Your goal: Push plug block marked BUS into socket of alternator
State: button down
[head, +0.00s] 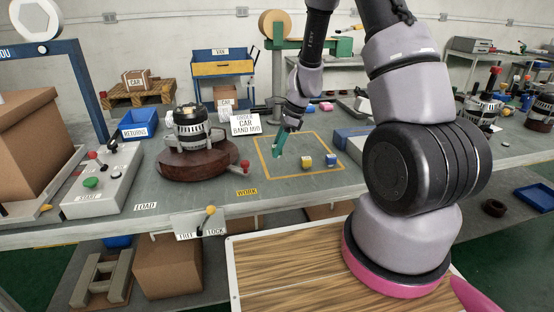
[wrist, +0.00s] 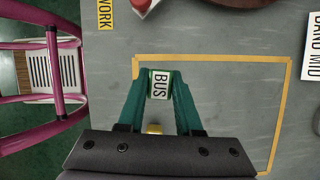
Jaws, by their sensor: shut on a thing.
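My gripper (head: 278,157) has green fingers and is above the yellow-outlined work area of the bench. The block is too small to make out in the head view. The alternator (head: 192,125) stands on a round dark-red turntable (head: 195,163), left of my gripper and apart from it. Its socket cannot be made out. In the wrist view only the turntable's edge (wrist: 240,4) shows at the top.
An order sign (head: 245,125) stands behind the turntable's right side. A small red-knobbed part (head: 244,167) is at the turntable's right. A control box (head: 100,183) is left.

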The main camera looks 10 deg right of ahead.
jog(key=shift+r, duration=4.1)
